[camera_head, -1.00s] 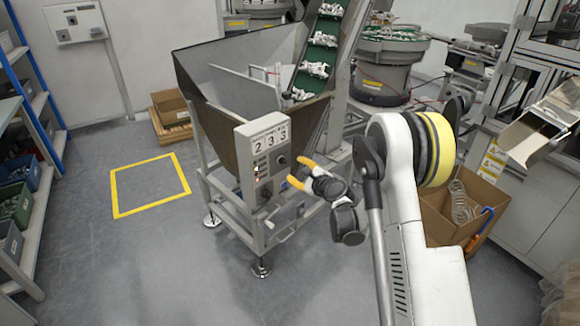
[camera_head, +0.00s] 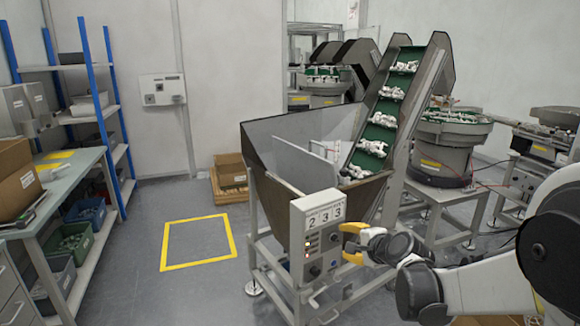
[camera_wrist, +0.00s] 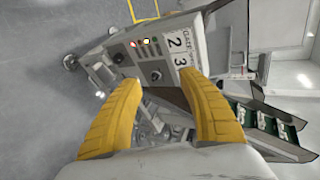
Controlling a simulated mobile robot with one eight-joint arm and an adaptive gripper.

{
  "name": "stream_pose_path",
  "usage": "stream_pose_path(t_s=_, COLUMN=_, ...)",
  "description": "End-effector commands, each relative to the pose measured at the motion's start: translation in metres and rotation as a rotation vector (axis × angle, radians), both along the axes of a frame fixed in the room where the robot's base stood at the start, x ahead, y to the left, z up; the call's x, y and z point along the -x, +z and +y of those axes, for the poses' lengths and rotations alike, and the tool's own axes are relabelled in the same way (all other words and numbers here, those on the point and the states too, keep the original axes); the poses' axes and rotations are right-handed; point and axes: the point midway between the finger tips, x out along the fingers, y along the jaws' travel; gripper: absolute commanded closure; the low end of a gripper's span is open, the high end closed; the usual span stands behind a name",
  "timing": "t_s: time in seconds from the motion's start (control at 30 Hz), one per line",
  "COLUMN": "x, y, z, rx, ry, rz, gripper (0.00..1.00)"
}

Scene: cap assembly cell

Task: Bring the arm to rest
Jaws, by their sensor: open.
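My gripper (camera_head: 353,243) shows at the lower right of the head view, with yellow fingers and a dark wrist. It is open and nothing is between its fingers. It appears beside the control box (camera_head: 319,240) of the hopper, which carries a display reading 233. In the wrist view my gripper (camera_wrist: 163,100) shows two yellow fingers spread apart, with the control box (camera_wrist: 150,50) beyond them. I cannot tell the exact gap between the fingers and the box.
The hopper (camera_head: 285,180) stands on legs, with a green conveyor (camera_head: 380,130) rising behind it. A yellow floor square (camera_head: 198,242) is empty. A bench (camera_head: 60,190) and blue shelf rack (camera_head: 83,65) stand left. A bowl feeder (camera_head: 440,150) stands behind right. Open floor lies left of the hopper.

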Motion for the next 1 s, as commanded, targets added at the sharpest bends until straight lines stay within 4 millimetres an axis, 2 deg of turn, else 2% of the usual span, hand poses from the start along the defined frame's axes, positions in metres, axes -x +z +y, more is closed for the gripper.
stream_pose_path(t_s=0.03, x=0.021, y=0.013, z=0.006, rx=0.081, ry=0.046, rz=0.006, gripper=0.52)
stream_pose_path(t_s=0.1, x=0.051, y=0.026, z=0.010, rx=0.207, ry=0.114, rz=0.013, gripper=0.52)
stream_pose_path(t_s=0.17, x=0.077, y=0.035, z=0.013, rx=0.315, ry=0.175, rz=0.020, gripper=0.52)
stream_pose_path(t_s=0.3, x=0.143, y=0.047, z=0.015, rx=0.561, ry=0.322, rz=0.041, gripper=0.52)
stream_pose_path(t_s=0.47, x=0.221, y=0.046, z=0.010, rx=0.830, ry=0.499, rz=0.070, gripper=0.52)
stream_pose_path(t_s=0.6, x=0.280, y=0.036, z=0.000, rx=1.031, ry=0.644, rz=0.100, gripper=0.52)
stream_pose_path(t_s=0.7, x=0.310, y=0.028, z=-0.007, rx=1.137, ry=0.724, rz=0.118, gripper=0.52)
stream_pose_path(t_s=0.8, x=0.328, y=0.022, z=-0.013, rx=1.203, ry=0.773, rz=0.131, gripper=0.52)
stream_pose_path(t_s=1.0, x=0.337, y=0.019, z=-0.016, rx=1.242, ry=0.805, rz=0.139, gripper=0.52)
